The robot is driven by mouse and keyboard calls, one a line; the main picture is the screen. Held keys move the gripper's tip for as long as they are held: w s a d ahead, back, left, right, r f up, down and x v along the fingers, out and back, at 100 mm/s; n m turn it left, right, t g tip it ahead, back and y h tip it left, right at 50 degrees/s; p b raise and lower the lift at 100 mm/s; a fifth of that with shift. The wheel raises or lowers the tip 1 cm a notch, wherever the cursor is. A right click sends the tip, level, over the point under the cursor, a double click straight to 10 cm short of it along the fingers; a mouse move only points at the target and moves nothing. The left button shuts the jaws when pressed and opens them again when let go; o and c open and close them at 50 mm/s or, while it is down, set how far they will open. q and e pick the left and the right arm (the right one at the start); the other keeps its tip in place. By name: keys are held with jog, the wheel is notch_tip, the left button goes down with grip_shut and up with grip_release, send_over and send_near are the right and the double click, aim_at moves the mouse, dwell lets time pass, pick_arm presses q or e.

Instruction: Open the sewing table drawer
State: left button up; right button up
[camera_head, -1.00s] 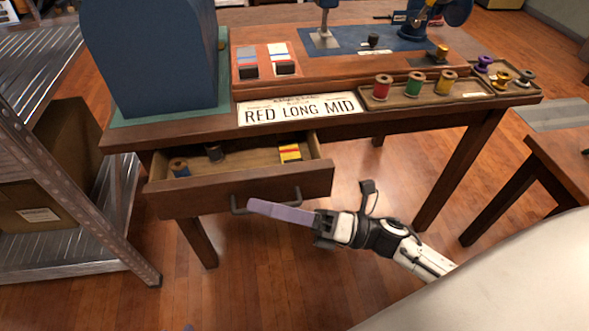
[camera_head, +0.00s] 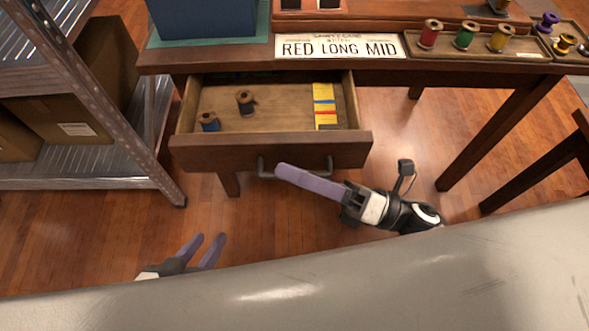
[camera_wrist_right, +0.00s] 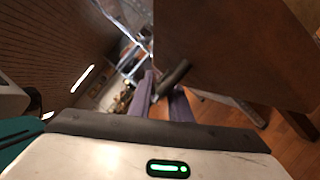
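The sewing table (camera_head: 470,72) has a wooden drawer (camera_head: 270,152) pulled well out below its top. The drawer holds a blue thread spool (camera_head: 208,122), a dark spool (camera_head: 245,103) and a yellow item with coloured bands (camera_head: 324,98). My right gripper (camera_head: 285,172) is at the dark drawer handle (camera_head: 262,168). In the right wrist view the handle (camera_wrist_right: 173,78) passes between its two purple fingers (camera_wrist_right: 163,92), which look closed around it. My left gripper (camera_head: 203,242) is open and empty, low over the floor at the lower left, clear of the drawer.
A metal shelf rack (camera_head: 105,105) with cardboard boxes stands left of the drawer. On the table are a sign (camera_head: 340,47), a spool tray (camera_head: 480,45) and a blue object (camera_head: 205,15). Bare floor lies before the drawer.

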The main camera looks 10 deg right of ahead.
jog(key=v, duration=1)
jog(key=shift+d, duration=0.1)
dwell(0.5)
